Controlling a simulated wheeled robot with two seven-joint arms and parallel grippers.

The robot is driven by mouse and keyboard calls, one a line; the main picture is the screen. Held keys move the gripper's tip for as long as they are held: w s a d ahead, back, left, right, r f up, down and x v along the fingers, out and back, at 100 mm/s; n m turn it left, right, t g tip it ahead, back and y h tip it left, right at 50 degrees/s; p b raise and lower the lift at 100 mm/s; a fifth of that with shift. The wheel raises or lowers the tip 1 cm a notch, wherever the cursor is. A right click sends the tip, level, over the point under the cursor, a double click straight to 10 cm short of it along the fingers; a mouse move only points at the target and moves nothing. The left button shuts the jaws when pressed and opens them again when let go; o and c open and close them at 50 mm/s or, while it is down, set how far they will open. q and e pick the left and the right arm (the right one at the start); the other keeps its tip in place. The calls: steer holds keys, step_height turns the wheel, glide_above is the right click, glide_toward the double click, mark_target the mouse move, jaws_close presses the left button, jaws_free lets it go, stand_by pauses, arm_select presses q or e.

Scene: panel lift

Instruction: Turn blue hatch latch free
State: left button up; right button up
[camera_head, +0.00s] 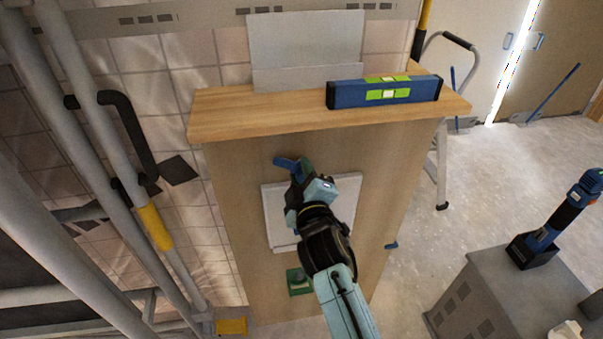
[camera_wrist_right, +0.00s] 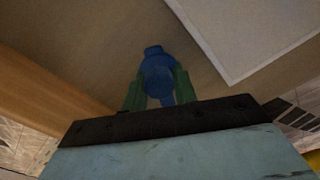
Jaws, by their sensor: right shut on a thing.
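The blue hatch latch (camera_head: 284,162) sits on the wooden cabinet front just above the top edge of the pale hatch panel (camera_head: 346,192). My right gripper (camera_head: 300,170) reaches up across the panel and is shut on the latch. In the right wrist view the green fingers (camera_wrist_right: 158,90) stand on both sides of the blue latch (camera_wrist_right: 157,70), with the panel's corner (camera_wrist_right: 235,35) at the upper right. The gripper and forearm hide part of the latch and the panel's middle. My left gripper is not in view.
A blue spirit level (camera_head: 350,95) and a grey plate (camera_head: 305,45) rest on the wooden top (camera_head: 255,115).

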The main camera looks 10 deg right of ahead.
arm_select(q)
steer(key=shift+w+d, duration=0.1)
arm_select(e)
steer(key=o, duration=1)
steer(key=shift+c, duration=0.2)
arm_select(q)
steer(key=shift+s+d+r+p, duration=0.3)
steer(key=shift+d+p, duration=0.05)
steer(key=shift+p, duration=0.1)
arm_select(e)
steer(key=s, duration=1.3)
steer(key=shift+s, duration=0.2)
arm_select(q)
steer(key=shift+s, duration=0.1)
